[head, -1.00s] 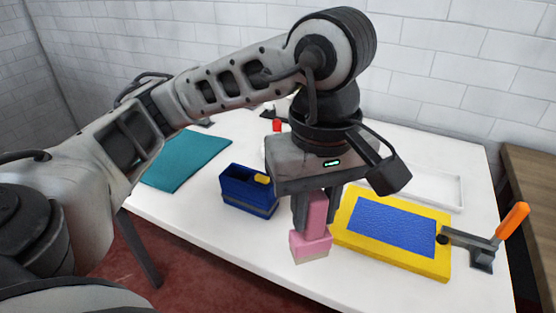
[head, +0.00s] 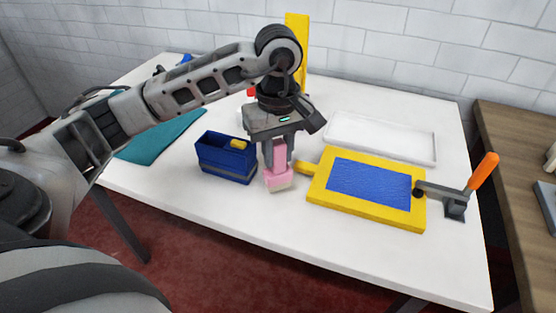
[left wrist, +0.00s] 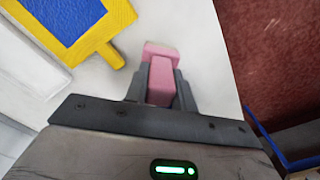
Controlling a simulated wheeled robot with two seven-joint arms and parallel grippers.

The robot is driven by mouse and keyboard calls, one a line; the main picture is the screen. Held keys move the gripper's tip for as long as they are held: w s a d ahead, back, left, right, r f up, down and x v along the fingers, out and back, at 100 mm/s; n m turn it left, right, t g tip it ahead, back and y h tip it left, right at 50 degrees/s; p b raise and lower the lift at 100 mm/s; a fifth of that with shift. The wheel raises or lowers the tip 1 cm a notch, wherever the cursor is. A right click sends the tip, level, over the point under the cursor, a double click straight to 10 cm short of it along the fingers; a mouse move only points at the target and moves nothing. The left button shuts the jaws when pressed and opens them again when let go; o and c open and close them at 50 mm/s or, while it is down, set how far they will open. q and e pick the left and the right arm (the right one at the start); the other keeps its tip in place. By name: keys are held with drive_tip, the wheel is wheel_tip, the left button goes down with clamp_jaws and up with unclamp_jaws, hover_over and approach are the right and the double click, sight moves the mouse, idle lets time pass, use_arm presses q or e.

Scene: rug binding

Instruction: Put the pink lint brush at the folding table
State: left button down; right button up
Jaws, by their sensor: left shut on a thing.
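The pink lint brush (head: 279,181) is upright, head down, between the blue box and the yellow-framed board. My left gripper (head: 276,160) points down and is shut on its handle. The brush is at or just above the white table (head: 240,213); I cannot tell whether it touches. In the left wrist view the brush (left wrist: 160,82) sits between the fingers of my left gripper (left wrist: 158,95), over the white top near its edge. My right gripper is not in view.
A blue box (head: 225,160) is close left of the brush, and a yellow-framed board (head: 368,188) is close right. A wooden table (head: 520,150) stands right. The front strip is clear.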

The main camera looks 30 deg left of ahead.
sight(278, 163)
use_arm(q)
wheel_tip(278, 163, down, 2)
drive_tip(key=shift+s+f, duration=0.1)
drive_tip(key=shift+f, duration=0.3)
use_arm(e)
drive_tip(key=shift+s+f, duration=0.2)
use_arm(q)
drive_tip(key=shift+f, duration=0.1)
drive_tip(key=shift+f, duration=0.15)
drive_tip(key=c, duration=1.2)
unclamp_jaws()
drive_tip(key=shift+o, duration=0.2)
drive_tip(key=shift+r+p, duration=0.3)
drive_tip(key=shift+r, duration=0.15)
wheel_tip(278, 163, up, 12)
drive_tip(key=shift+f, duration=0.25)
drive_tip(key=shift+r, duration=0.1)
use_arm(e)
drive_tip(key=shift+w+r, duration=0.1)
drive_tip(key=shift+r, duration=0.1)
use_arm(q)
drive_tip(key=shift+d, duration=0.1)
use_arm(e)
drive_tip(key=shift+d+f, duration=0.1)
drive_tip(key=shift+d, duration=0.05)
